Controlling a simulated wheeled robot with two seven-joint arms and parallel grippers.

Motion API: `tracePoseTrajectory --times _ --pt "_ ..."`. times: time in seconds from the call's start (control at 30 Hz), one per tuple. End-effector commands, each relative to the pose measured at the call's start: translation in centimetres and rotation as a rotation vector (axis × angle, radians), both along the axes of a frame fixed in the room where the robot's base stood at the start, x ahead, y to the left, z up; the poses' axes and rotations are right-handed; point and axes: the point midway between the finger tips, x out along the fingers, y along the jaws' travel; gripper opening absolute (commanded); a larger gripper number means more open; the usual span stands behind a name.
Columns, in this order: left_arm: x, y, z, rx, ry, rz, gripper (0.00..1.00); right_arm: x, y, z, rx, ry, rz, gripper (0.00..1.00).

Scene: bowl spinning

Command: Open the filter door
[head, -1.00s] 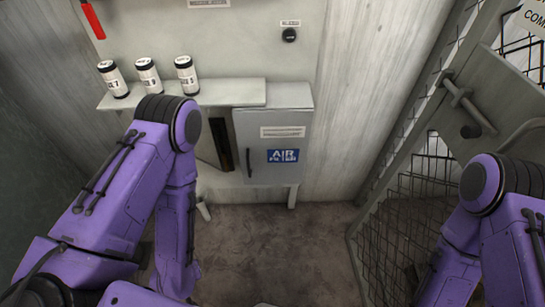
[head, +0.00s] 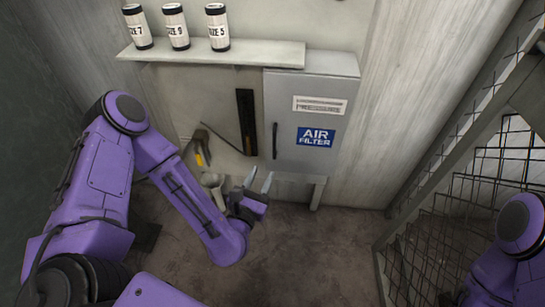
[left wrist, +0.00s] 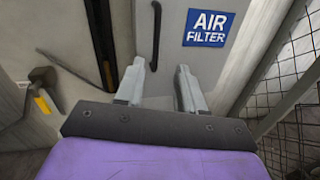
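The filter door (head: 308,128) is a grey cabinet door with a blue "AIR FILTER" sign (head: 316,137), and it looks shut. Its dark vertical handle (head: 275,140) is on the door's left side. In the left wrist view the handle (left wrist: 155,35) and sign (left wrist: 208,27) are at the top. My left gripper (head: 259,182) is below the handle and apart from it. Its two fingers (left wrist: 165,80) are spread with nothing between them. My right arm shows at the right edge, but its gripper is out of view.
A shelf (head: 215,53) left of the cabinet holds several labelled canisters (head: 175,27). A hammer-like tool with a yellow band (head: 198,148) and a dark vertical strip (head: 246,122) are on the wall below. A mesh gate (head: 455,195) stands at right. The floor in front is clear.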

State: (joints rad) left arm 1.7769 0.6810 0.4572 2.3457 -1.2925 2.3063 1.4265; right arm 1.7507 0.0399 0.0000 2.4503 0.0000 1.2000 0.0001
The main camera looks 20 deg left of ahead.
Motion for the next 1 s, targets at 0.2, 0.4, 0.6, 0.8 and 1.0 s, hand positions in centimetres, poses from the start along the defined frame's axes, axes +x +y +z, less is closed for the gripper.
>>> tracePoseTrajectory --times 0.2,0.4,0.6,0.8,1.0 --pt "1.5 0.5 0.3 -0.112 -0.013 0.021 0.38 0.0 0.0 0.7 0.0 0.0 0.0 0.0" --pt "6.0 0.9 0.3 -0.107 -0.01 0.021 0.38 0.0 0.0 1.7 0.0 0.0 0.0 0.0" --pt "9.4 1.2 0.1 -0.106 -0.006 0.02 0.38 0.0 0.0 2.1 0.0 0.0 0.0 0.0" --pt "10.5 1.3 0.0 -0.107 -0.004 0.019 0.38 0.0 0.0 2.1 0.0 0.0 0.0 0.0" --pt "10.4 1.2 -0.1 -0.107 -0.004 0.019 0.28 0.0 0.0 2.1 0.0 0.0 0.0 0.0"
